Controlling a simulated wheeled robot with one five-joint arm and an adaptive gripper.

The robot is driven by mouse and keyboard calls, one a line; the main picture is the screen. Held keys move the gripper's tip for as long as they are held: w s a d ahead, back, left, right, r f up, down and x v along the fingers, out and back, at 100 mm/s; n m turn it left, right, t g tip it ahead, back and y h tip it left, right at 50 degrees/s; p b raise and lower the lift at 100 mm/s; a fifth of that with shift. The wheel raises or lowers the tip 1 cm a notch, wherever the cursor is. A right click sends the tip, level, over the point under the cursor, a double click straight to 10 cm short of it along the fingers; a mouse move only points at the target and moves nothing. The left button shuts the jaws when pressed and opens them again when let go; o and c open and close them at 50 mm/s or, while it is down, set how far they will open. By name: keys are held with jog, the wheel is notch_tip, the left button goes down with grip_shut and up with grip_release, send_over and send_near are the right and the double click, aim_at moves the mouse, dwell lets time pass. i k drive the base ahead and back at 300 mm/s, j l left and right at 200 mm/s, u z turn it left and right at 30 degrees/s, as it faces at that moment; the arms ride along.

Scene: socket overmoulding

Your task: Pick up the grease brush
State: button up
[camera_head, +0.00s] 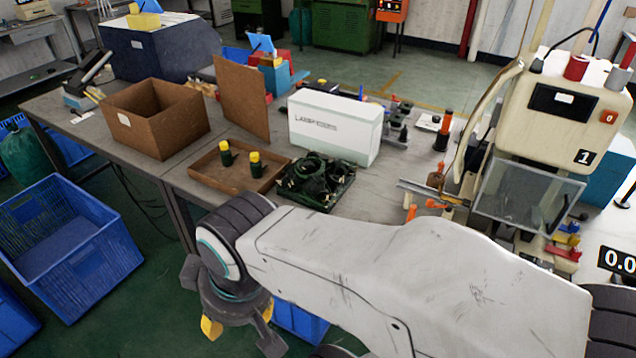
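I cannot pick out a grease brush for certain. A dark upright cylinder with an orange-red upper part (443,131) stands on the table right of the white box, but I cannot tell what it is. My gripper (239,321) hangs low in front of the table's near edge, below and left of my forearm. Its yellow-tipped fingers are spread apart, with nothing visible between them. It is well away from the things on the table. My forearm hides part of the table's front.
The table (375,200) holds a brown box (157,122), a shallow brown tray (212,172) with two yellow-capped dark bottles, a tray of dark cables (316,181), a white box (335,127) and a moulding machine (555,115). Blue crates (70,250) stand on the floor at left.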

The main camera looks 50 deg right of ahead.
aim_at(412, 209)
jog(key=z, duration=2.4)
